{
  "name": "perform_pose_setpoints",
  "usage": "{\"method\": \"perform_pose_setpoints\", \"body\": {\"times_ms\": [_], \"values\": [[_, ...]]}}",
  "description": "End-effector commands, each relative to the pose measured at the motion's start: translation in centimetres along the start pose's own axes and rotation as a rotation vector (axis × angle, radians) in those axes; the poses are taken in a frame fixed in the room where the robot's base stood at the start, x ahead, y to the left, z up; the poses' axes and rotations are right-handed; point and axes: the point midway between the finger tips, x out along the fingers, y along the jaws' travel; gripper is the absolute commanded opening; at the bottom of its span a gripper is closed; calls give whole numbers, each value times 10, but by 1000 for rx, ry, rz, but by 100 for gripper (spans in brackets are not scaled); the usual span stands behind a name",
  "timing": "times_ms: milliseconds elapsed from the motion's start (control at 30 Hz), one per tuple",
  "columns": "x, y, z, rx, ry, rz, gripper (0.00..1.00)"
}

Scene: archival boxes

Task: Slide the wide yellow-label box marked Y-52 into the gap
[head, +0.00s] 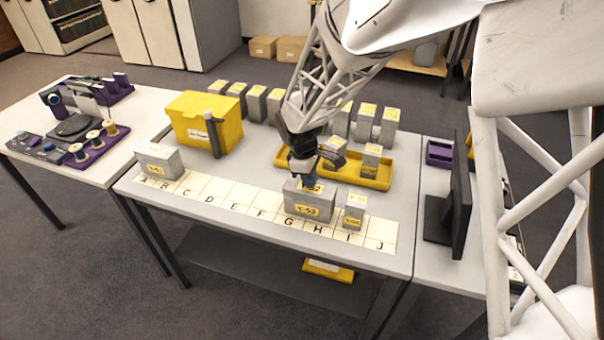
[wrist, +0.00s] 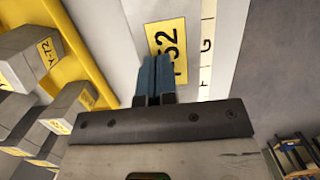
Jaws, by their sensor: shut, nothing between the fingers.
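The wide grey box marked Y-52 (head: 291,200) stands upright on the table at the back of the lettered strip, behind G and H. Its yellow label also shows in the wrist view (wrist: 167,40). My gripper (head: 306,180) is shut and empty, with its blue fingers (wrist: 155,70) right at the top of this box; I cannot tell whether they touch it. A narrow grey box (head: 354,208) stands just right of Y-52, behind I, with a small space between them. A wide box (head: 160,158) stands at the left end, behind A and B. Strip spaces C to F are open.
The lettered strip (head: 225,197) runs along the table's front. A yellow tray (head: 340,175) holding grey boxes lies behind my gripper. A yellow bin (head: 200,117) with a dark upright in front stands back left. Several grey boxes line the back; a monitor (head: 455,200) stands right.

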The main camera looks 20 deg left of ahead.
Motion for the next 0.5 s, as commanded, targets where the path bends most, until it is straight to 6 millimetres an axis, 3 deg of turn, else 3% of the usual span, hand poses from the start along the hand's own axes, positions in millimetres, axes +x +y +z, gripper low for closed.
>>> {"method": "perform_pose_setpoints", "body": {"times_ms": [500], "values": [[13, -3, -2, -1, -4, -7, 0]]}}
